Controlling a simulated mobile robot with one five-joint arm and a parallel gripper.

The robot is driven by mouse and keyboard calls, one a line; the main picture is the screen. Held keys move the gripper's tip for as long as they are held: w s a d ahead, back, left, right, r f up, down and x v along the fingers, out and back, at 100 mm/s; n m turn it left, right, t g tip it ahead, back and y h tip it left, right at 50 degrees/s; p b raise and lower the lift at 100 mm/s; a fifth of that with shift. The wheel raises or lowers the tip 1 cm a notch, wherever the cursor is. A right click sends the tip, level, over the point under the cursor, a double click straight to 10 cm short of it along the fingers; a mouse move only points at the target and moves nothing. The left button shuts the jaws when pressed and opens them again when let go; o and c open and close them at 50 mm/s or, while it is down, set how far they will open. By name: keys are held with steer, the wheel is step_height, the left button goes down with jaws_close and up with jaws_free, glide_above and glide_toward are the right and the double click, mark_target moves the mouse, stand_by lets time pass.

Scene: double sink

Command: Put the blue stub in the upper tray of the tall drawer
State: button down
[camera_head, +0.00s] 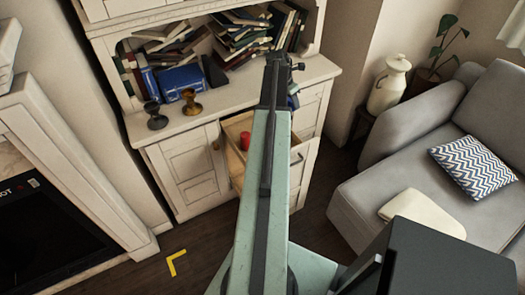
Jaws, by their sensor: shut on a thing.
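The tall drawer (301,170) stands pulled out from the white cabinet, with its pale wooden inside partly showing left of my arm. A red cylinder (245,140) stands in its upper part. My arm crosses over the drawer and hides much of it. The dark end of my gripper (286,67) is above the cabinet top's right part. Its fingertips are mostly hidden behind the arm.
Two goblet-like pieces, one dark (156,115) and one brown (191,103), stand on the cabinet top before a blue box (181,79). Books (245,32) fill the shelf behind. A grey sofa (410,150) is at right. Floor shows at lower left.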

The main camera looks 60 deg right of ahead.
steer(key=s+a+f+m+b, duration=0.1)
steer(key=a+f+b, duration=0.1)
steer(key=f+b, duration=0.3)
steer(key=s+a+f+m+b, duration=0.1)
steer(key=a+f+b, duration=0.1)
steer(key=f+b, duration=0.4)
steer(key=s+a+f+m+g+b, duration=0.1)
steer(key=a+f+b, duration=0.2)
steer(key=f+b, duration=0.3)
step_height(320, 180, down, 3)
steer(key=shift+s+f, duration=0.1)
steer(key=shift+r+y, duration=0.3)
steer(key=shift+f, duration=0.2)
steer(key=c, duration=0.8)
jaws_free()
